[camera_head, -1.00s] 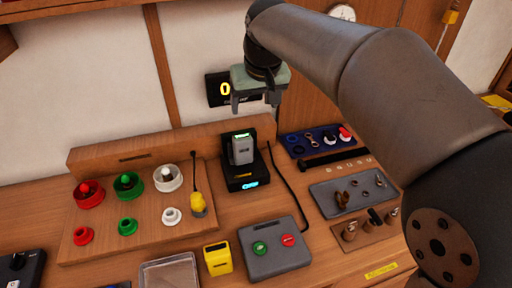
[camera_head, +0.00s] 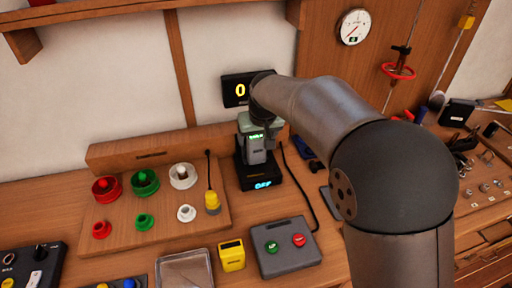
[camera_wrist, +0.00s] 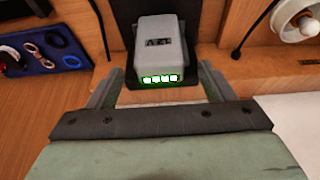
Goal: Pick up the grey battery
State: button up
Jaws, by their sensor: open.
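The grey battery (camera_head: 256,154) stands upright in a black charger (camera_head: 245,180) whose front display reads OFF. In the wrist view the battery (camera_wrist: 160,50) has a row of lit green lights on its near edge and dark lettering on its face. My gripper (camera_wrist: 161,72) is open, with one finger to the left and one to the right of the battery. Gaps show between the fingers and the battery, so it is not gripped. In the head view my gripper (camera_head: 258,136) is at the battery's top and partly hides it.
A board with red, green and white round parts (camera_head: 145,181) lies left of the charger, with a yellow plug (camera_head: 212,201) near it. A grey box with green and red buttons (camera_head: 287,247) is in front. A black cable runs right of the charger.

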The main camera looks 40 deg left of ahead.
jog(key=shift+x, duration=1.25)
jog(key=c, duration=1.2)
jog(key=shift+r, duration=0.1)
jog(key=shift+c, duration=0.2)
notch_tip(320, 180, up, 10)
jog(key=shift+f+b, duration=0.1)
jog(key=shift+b, duration=0.4)
jog(key=shift+r+p, duration=0.95)
jog(key=shift+r, duration=0.2)
